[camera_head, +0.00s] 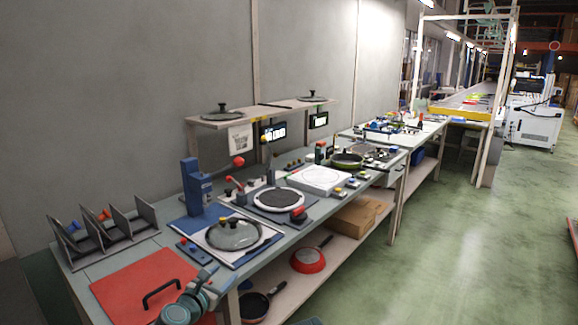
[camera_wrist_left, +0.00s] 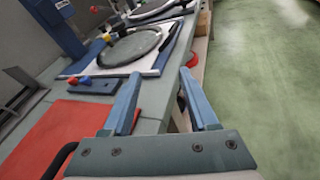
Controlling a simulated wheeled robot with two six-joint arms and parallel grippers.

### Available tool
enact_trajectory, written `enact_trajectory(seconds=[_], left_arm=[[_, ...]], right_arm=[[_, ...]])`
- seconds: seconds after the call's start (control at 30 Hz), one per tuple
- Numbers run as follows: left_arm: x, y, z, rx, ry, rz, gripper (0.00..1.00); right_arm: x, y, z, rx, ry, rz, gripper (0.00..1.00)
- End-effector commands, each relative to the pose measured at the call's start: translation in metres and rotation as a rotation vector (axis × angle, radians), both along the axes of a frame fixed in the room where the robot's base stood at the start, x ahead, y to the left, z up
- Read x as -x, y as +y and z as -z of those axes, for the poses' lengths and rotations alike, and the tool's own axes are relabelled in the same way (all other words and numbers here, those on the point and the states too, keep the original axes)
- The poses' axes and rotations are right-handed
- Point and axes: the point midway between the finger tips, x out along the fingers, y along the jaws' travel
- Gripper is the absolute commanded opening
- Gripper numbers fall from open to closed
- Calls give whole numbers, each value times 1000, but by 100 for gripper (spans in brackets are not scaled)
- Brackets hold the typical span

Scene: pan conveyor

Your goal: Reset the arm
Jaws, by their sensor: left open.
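My left gripper (camera_head: 206,282) is low at the front edge of the workbench, beside the red mat (camera_head: 130,283). In the left wrist view the gripper (camera_wrist_left: 158,88) has its two blue fingers wide apart with nothing between them. The fingers point along the bench's front edge, with the bench (camera_wrist_left: 152,116) on the left and the floor on the right. My right gripper is in neither view.
A glass lid (camera_head: 233,234) lies on a white-and-blue station beyond the gripper. A black handle (camera_head: 161,293) stands on the red mat. A grey slotted rack (camera_head: 104,228) is at the left. Pans (camera_head: 309,260) rest on the lower shelf. The green floor (camera_head: 460,240) at right is clear.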

Motion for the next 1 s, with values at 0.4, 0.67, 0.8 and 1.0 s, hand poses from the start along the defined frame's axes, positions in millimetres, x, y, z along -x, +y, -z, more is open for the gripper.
enact_trajectory(seconds=[0.4, 0.67, 0.8, 1.0], left_arm=[[45, -103, 63, -679, 21, 542, 60], [135, -155, 139, -1400, -60, 1333, 60], [177, -151, 161, -1647, -122, 1740, 60], [219, -134, 169, -1819, -190, 2221, 60]], right_arm=[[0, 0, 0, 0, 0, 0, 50], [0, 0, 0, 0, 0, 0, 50], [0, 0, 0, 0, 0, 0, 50], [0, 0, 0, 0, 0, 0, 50]])
